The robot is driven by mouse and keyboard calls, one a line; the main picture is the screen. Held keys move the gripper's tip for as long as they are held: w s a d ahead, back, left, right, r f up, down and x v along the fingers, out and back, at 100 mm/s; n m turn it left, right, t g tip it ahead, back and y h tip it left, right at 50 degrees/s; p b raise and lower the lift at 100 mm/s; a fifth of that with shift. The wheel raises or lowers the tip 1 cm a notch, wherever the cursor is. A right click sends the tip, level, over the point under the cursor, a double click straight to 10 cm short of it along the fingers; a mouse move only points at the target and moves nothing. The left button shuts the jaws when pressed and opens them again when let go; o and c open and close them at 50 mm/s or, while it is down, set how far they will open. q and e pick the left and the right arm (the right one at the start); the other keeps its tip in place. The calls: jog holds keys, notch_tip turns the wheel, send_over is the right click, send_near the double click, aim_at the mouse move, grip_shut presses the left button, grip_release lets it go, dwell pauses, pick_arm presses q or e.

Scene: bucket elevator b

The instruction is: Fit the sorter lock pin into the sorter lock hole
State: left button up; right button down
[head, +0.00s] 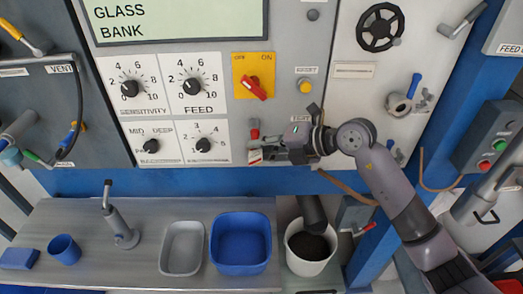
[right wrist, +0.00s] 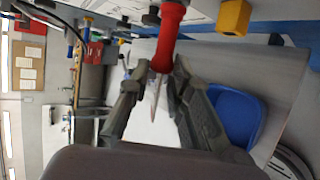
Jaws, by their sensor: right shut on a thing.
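My right gripper (head: 262,151) is at the lower right of the grey control panel, in front of the panel face. It is shut on a red-handled pin (head: 254,134), whose red part stands up above the fingers. In the right wrist view the red handle (right wrist: 170,38) rises from between the fingertips (right wrist: 156,78), and a thin pale piece shows below it. The sorter lock hole cannot be made out; the gripper and arm cover part of the panel there. My left gripper is in neither view.
Above the gripper are a red switch on a yellow plate (head: 254,76) and a yellow button (head: 305,87). Dial knobs lie to the left. Below, a steel bench (head: 90,225) holds a grey tray (head: 182,248) and a blue tub (head: 241,244); a white bucket (head: 308,266) stands right.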

jog(key=shift+w+r, duration=0.1)
jog(key=shift+w, duration=0.1)
jog(key=c, duration=1.4)
grip_release()
jog(key=shift+w, duration=0.1)
jog(key=shift+o, duration=0.2)
jog(key=v, duration=1.2)
